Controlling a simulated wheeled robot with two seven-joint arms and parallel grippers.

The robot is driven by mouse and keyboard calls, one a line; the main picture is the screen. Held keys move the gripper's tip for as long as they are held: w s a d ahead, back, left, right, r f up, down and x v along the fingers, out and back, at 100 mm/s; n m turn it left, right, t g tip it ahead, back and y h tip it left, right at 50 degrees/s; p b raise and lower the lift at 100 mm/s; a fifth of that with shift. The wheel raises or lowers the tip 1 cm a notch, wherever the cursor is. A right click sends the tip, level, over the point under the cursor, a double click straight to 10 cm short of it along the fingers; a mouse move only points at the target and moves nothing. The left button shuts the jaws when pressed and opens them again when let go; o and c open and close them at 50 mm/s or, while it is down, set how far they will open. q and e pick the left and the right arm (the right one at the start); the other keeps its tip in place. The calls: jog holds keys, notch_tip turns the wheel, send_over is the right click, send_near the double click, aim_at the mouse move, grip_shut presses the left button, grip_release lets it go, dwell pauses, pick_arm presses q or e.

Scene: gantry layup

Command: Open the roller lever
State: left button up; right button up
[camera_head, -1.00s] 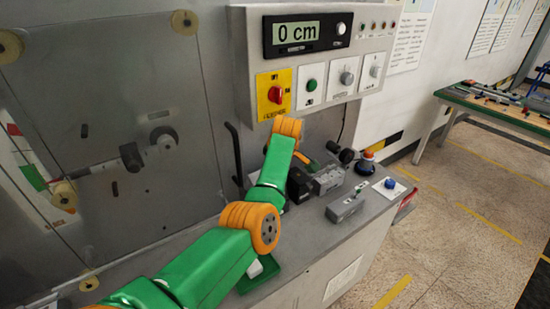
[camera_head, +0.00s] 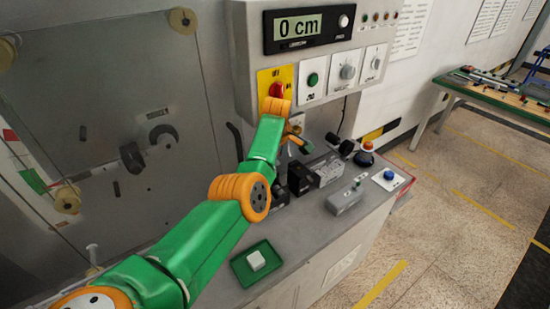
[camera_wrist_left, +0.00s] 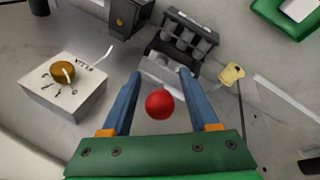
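A red ball knob (camera_wrist_left: 159,104) shows in the left wrist view, between the blue fingers of my left gripper (camera_wrist_left: 161,74). The fingers are spread, with a gap on both sides of the ball. Just beyond the fingertips is a pale grey block (camera_wrist_left: 166,73), in front of a dark holder with several grey rollers (camera_wrist_left: 188,37). Whether the ball sits on a lever joined to this holder is hard to tell. My right gripper is not in view.
A green tray (camera_head: 240,266) with a white block (camera_head: 256,260) lies on the bench front. The control panel (camera_head: 300,90) overhangs the bench. A grey box (camera_head: 345,201) and a blue button (camera_head: 389,175) are at right. A white box with a gold knob (camera_wrist_left: 63,71) stands left in the wrist view.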

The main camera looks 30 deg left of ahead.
pick_arm(q)
jog(key=b+v, duration=0.2)
jog(key=v, duration=0.4)
jog(key=shift+r+b, duration=0.15)
jog(key=shift+b, duration=0.2)
jog(key=shift+s+d+r, duration=0.1)
jog(key=shift+s+r, duration=0.1)
jog(key=shift+r, duration=0.15)
jog(key=shift+f, duration=0.1)
